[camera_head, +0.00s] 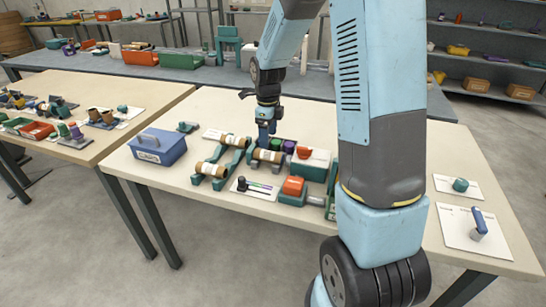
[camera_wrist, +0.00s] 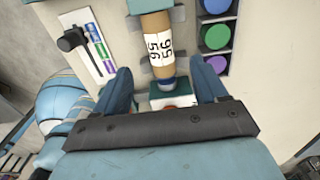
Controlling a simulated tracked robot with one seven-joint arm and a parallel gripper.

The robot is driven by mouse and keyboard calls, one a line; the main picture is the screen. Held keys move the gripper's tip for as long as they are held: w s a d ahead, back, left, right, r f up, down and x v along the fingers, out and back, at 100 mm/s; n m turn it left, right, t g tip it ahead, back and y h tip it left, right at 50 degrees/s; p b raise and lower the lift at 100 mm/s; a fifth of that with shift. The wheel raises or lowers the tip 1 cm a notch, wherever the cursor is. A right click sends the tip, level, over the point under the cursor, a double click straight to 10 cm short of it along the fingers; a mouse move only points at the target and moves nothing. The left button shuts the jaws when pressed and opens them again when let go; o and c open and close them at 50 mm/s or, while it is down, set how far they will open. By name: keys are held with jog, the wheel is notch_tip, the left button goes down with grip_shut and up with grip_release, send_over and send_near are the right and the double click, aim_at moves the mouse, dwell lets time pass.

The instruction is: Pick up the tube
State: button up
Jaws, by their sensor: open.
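A brown tube (camera_head: 267,156) with a white band lies across a teal cradle on the table, just under my gripper (camera_head: 266,139). In the wrist view the tube (camera_wrist: 156,38) shows large printed digits on its white label and a blue end. My gripper (camera_wrist: 163,84) is open, its blue fingers apart to the left and right of the tube's blue end, with nothing held. I cannot tell the height gap. Two similar tubes lie on teal cradles: one at front left (camera_head: 209,169) and one farther back (camera_head: 238,141).
A blue toolbox (camera_head: 158,148) stands on the left of the table. A teal box with a red and white top (camera_head: 311,158), an orange-topped box (camera_head: 292,187) and green and purple round pieces (camera_head: 282,145) are close by. Cards with tools (camera_head: 478,228) lie at right.

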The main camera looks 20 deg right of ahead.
aim_at(268, 152)
jog(key=shift+f, duration=4.25)
jog(key=c, duration=1.1)
jog(key=shift+c, duration=0.2)
